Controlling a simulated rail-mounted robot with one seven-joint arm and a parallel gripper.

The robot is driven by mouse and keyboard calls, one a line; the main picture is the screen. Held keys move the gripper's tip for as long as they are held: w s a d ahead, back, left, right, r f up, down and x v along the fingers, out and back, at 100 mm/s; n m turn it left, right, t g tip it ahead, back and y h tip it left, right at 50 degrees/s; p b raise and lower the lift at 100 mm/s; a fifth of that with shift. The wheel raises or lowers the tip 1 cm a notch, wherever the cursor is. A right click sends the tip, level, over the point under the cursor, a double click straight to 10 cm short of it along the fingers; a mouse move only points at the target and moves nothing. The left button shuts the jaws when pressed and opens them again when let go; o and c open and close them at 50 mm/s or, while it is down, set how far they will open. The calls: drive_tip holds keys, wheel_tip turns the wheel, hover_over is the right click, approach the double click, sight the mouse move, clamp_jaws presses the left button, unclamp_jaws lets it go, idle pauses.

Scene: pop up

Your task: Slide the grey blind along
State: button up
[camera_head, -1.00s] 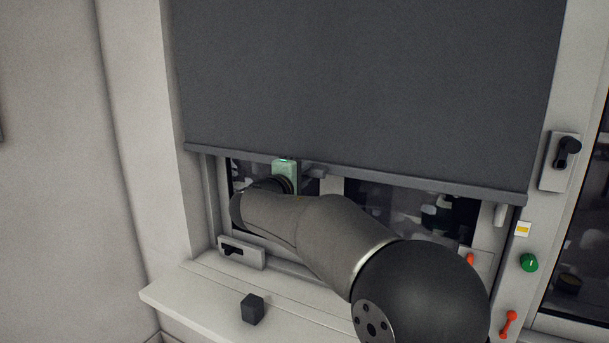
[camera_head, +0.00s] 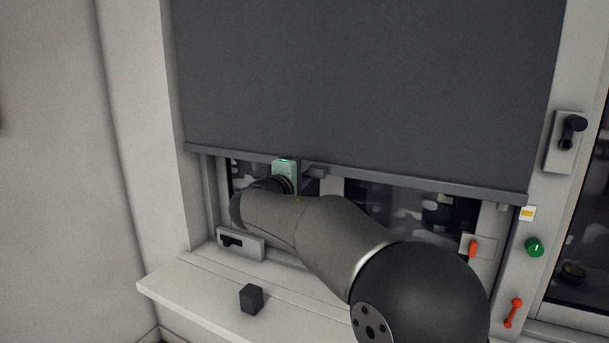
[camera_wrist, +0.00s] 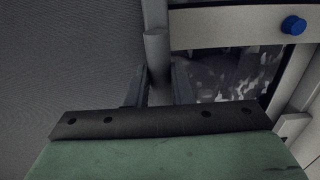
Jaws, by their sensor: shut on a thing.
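The grey blind (camera_head: 360,80) hangs over the upper part of the window and ends in a grey bottom bar (camera_head: 440,184). A strip of dark glass shows below the bar. My gripper (camera_head: 318,171) is at the bar, left of its middle, and my arm reaches up to it from the lower right. In the wrist view the blind (camera_wrist: 65,55) fills the left side. There the bar (camera_wrist: 157,48) runs down between the two fingers of my gripper (camera_wrist: 160,88), which are shut on it. My wrist partly hides the fingertips in the head view.
A dark cube (camera_head: 251,298) stands on the windowsill (camera_head: 190,290). A latch (camera_head: 240,243) sits at the frame's lower left. On the right are a black handle (camera_head: 567,142), a green knob (camera_head: 535,247) and red levers (camera_head: 514,312). A blue knob (camera_wrist: 293,25) shows in the wrist view.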

drive_tip(key=shift+s+a+f+b, duration=0.1)
drive_tip(key=shift+a+f+b, duration=0.05)
drive_tip(key=shift+f+b, duration=1)
drive_tip(key=shift+a+f+b, duration=0.15)
drive_tip(key=shift+f+b, duration=0.85)
drive_tip(key=shift+f, duration=0.2)
drive_tip(key=o, duration=1)
drive_tip(key=shift+r, duration=0.2)
drive_tip(key=shift+d, duration=0.1)
